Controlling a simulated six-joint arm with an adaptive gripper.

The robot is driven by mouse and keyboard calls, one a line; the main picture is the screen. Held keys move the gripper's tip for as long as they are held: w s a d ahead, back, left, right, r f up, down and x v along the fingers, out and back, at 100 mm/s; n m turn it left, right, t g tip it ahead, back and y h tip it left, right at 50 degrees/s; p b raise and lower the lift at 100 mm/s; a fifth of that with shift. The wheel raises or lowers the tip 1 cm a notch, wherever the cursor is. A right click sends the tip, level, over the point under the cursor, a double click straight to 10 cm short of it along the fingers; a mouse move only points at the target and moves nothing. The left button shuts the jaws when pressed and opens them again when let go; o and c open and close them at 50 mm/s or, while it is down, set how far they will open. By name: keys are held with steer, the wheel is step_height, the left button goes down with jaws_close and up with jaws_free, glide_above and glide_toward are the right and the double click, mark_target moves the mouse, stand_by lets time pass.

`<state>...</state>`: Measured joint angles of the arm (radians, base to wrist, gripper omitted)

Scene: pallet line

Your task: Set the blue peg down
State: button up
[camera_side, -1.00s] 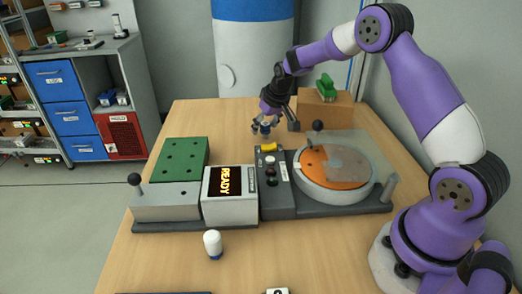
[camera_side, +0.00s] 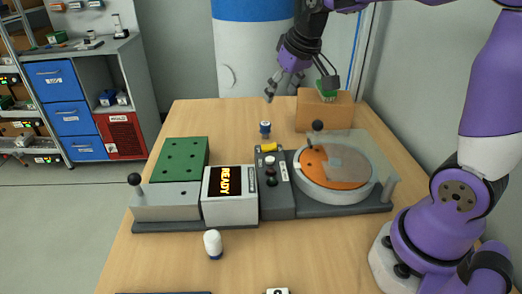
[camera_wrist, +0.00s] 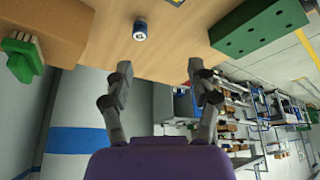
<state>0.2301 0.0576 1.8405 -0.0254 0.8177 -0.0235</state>
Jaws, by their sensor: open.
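The blue peg (camera_side: 265,129), with a pale band, stands upright on the wooden table behind the dark control block. It also shows in the wrist view (camera_wrist: 139,31), near the top and beyond my fingertips, with clear table around it. My gripper (camera_side: 301,90) is open and empty, above the peg and to its right, well apart from it. Its two spread fingers (camera_wrist: 159,68) show in the wrist view with nothing between them.
A brown box (camera_side: 312,115) with a green piece on top stands behind the round orange turntable (camera_side: 325,168). A green block with holes (camera_side: 172,165) is at left, beside a READY display (camera_side: 228,184). A white cylinder (camera_side: 213,245) stands in front.

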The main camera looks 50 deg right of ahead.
steer(key=s+a+n, duration=0.1)
steer(key=s+a, duration=0.3)
steer(key=s, duration=0.3)
steer(key=s+a+n+y, duration=0.1)
steer(key=s+a, duration=0.2)
steer(key=s, duration=0.5)
steer(key=shift+a+t, duration=0.4)
